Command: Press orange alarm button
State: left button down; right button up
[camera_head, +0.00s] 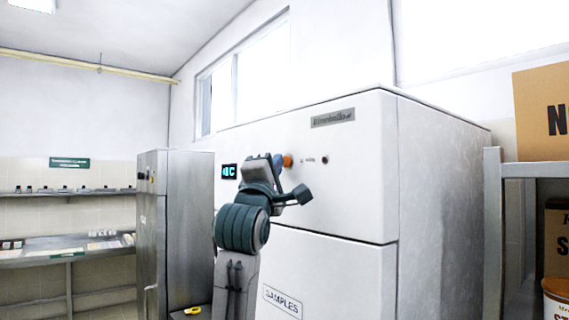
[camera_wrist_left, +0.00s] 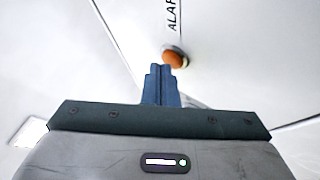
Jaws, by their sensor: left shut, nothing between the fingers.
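The orange alarm button (camera_head: 287,160) sits on the upper front of a large white cabinet, partly hidden behind my left gripper. In the left wrist view the round orange button (camera_wrist_left: 176,57) sits on a pale base, below black lettering that reads "ALAR" before it is cut off. My left gripper (camera_head: 277,163) is raised in front of the cabinet, right by the button. Its blue fingers (camera_wrist_left: 160,68) are shut with nothing between them, their tips just at the button's lower left edge. I cannot tell whether they touch it. My right gripper is not in view.
The white cabinet (camera_head: 350,205) has a small display (camera_head: 229,171) left of the button and a dark knob (camera_head: 325,160) to its right. A "SAMPLES" label (camera_head: 282,300) is below. A steel cabinet (camera_head: 178,230) stands left; a shelf with boxes (camera_head: 540,115) stands right.

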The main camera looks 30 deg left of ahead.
pick_arm(q)
jog(key=shift+s+a, duration=0.25)
jog(key=shift+s, duration=0.3)
jog(key=shift+s, duration=0.1)
jog(key=s, duration=0.1)
jog(key=s+a+b, duration=0.1)
jog(key=s, duration=0.1)
jog(key=s+a+b, duration=0.1)
jog(key=shift+s, duration=0.2)
jog(key=shift+d, duration=0.1)
dwell(0.6)
